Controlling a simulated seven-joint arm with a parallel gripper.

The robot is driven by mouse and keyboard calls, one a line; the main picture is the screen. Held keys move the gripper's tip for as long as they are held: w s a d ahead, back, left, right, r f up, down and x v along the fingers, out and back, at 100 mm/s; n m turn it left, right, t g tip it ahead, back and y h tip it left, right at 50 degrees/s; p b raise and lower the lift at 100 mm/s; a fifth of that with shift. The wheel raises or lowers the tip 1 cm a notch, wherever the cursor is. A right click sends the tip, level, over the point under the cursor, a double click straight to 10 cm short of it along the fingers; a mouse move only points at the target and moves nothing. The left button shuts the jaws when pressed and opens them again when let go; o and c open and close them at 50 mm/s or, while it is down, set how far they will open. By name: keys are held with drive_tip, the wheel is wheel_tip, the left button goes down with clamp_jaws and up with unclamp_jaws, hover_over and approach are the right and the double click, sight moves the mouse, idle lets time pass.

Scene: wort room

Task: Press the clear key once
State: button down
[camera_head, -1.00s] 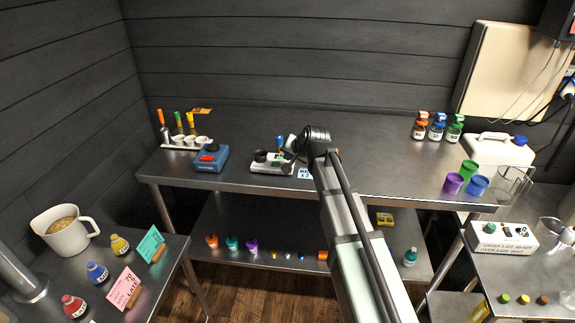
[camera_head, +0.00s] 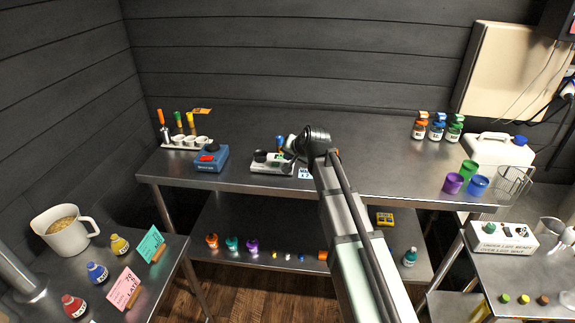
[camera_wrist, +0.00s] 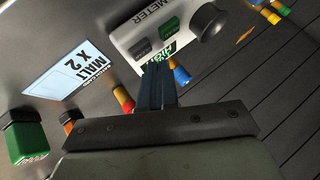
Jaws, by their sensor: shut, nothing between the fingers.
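The pale meter (camera_head: 262,168) stands on the back bench, left of my arm. In the wrist view, the meter (camera_wrist: 126,43) shows a dark grey key (camera_wrist: 141,47), a green key (camera_wrist: 168,26), a black knob (camera_wrist: 208,21) and a small lit green display. I cannot read any lettering on the keys, so I cannot tell which one is clear. My gripper (camera_wrist: 156,68) is shut and empty, its dark fingertips over the display's edge, close to the keys. I cannot tell whether it touches the meter. In the head view my wrist hides the fingertips.
A card reading MALT X 2 (camera_wrist: 80,69) lies beside the meter. Several small jars (camera_head: 437,131) stand at the right back. The bench right of my arm is mostly clear.

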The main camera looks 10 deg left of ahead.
drive_tip(key=shift+f, duration=0.15)
drive_tip(key=shift+f, duration=0.3)
drive_tip(key=shift+f, duration=0.4)
idle(0.8)
drive_tip(key=shift+r, duration=0.85)
drive_tip(key=shift+r, duration=0.1)
drive_tip(key=shift+r, duration=2.4)
